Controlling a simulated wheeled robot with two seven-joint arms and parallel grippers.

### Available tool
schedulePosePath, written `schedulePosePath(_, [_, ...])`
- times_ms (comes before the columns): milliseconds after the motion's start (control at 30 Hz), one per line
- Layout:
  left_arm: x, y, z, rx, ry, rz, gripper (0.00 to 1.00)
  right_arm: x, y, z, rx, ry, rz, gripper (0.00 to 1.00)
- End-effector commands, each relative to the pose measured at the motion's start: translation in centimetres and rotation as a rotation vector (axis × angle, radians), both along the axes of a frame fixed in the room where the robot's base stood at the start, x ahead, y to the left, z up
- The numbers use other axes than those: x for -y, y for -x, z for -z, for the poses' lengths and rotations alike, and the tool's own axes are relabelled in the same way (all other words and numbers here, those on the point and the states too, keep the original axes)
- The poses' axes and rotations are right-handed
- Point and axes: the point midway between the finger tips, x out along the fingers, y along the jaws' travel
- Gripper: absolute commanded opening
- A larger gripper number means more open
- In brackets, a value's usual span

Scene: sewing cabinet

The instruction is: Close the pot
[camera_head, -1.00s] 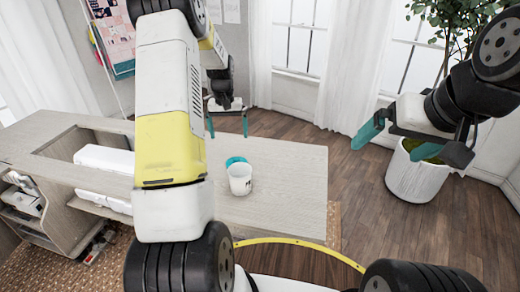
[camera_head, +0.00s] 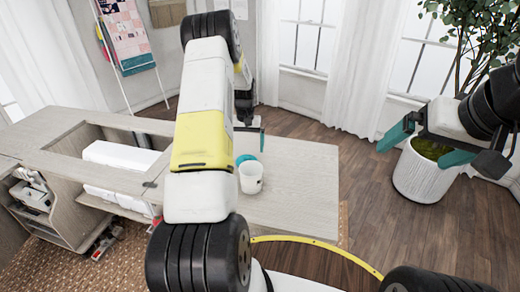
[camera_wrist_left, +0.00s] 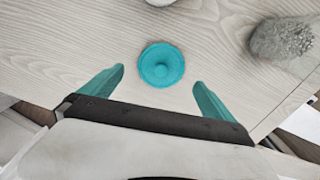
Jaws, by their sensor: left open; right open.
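The pot is a small white cup (camera_head: 251,180) standing upright on the table, its top uncovered. The round teal lid (camera_head: 245,159) with a central knob lies on the table just behind the pot. It also shows in the left wrist view (camera_wrist_left: 167,58). My left gripper (camera_head: 248,130) is partly hidden behind my left arm in the head view. In the left wrist view its open, empty fingers (camera_wrist_left: 158,78) are spread either side of the lid, apart from it. My right gripper (camera_head: 415,151) is open and empty, out to the right over the floor.
The pale wood tabletop (camera_head: 295,185) is clear right of the pot. A cabinet opening with a white machine (camera_head: 120,157) lies to the left. A potted plant (camera_head: 428,175) stands on the floor at right. A grey fuzzy object (camera_wrist_left: 282,38) shows in the left wrist view.

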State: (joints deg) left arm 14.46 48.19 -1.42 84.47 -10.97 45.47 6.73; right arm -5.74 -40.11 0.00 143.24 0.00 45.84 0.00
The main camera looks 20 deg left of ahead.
Motion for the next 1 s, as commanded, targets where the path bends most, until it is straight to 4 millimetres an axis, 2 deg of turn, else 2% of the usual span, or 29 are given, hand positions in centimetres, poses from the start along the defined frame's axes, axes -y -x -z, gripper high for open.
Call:
schedulePosePath(67, [0.0, 0.0, 0.7, -0.001, 0.0, 0.0, 1.0, 0.0, 0.0, 0.0, 0.0, 0.0, 0.0, 1.0])
schedulePosePath(367, [0.0, 0.0, 0.9, 0.0, 0.0, 0.0, 1.0, 0.0, 0.0, 0.0, 0.0, 0.0, 0.0, 1.0])
schedulePosePath(467, [0.0, 0.1, 1.6, -0.002, 0.001, 0.0, 1.0, 0.0, 0.0, 0.0, 0.0, 0.0, 0.0, 1.0])
schedulePosePath(733, [-0.2, 0.3, 5.4, -0.002, 0.001, 0.0, 1.0, 0.0, 0.0, 0.0, 0.0, 0.0, 0.0, 1.0])
schedulePosePath(1000, [-0.2, 0.3, 5.9, 0.001, 0.0, 0.0, 1.0, 0.0, 0.0, 0.0, 0.0, 0.0, 0.0, 1.0])
